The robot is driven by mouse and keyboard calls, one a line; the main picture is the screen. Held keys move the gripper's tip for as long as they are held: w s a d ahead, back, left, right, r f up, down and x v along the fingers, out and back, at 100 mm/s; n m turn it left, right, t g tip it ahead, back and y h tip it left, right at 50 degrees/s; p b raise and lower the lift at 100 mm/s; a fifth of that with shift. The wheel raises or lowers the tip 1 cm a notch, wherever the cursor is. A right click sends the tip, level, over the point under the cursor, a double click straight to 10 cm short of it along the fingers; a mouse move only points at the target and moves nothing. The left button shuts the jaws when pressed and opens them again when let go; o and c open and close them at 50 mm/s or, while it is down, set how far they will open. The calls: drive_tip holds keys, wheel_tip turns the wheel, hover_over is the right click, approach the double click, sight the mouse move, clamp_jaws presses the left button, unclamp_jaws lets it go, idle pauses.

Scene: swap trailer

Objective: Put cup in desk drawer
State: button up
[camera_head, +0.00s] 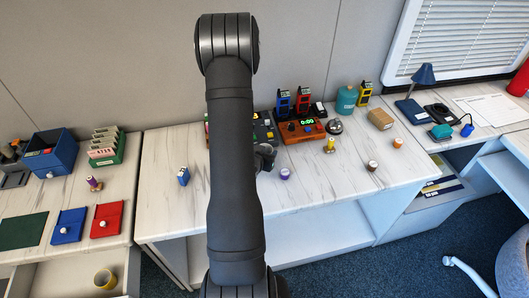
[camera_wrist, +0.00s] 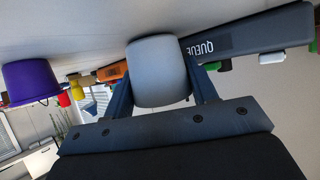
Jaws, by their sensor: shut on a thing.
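My gripper (camera_wrist: 158,72) is shut on a pale grey, rounded cylinder (camera_wrist: 160,85) between its two fingers in the wrist view. It may be the cup; its opening does not show. In the head view my arm covers most of the gripper, and only a dark grey part (camera_head: 265,157) shows at the arm's right edge, over the middle desk.
A dark bar marked QUEUE (camera_wrist: 250,35) is close behind the held cylinder. Red (camera_head: 107,219) and blue (camera_head: 68,226) trays lie above the drawer.

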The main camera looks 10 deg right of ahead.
drive_tip(key=shift+f, duration=0.15)
drive_tip(key=o, duration=0.7)
drive_tip(key=shift+o, duration=0.2)
drive_tip(key=shift+s+a+r, duration=0.15)
drive_tip(key=shift+r, duration=0.15)
drive_tip(key=v, duration=1)
drive_tip(key=shift+s+a+r, duration=0.1)
drive_tip(key=shift+s+a, duration=0.1)
drive_tip(key=shift+s, duration=0.05)
drive_tip(key=o, duration=0.4)
drive_tip(key=shift+s+a+r, duration=0.2)
drive_tip(key=shift+s, duration=0.15)
drive_tip(key=shift+c, duration=0.2)
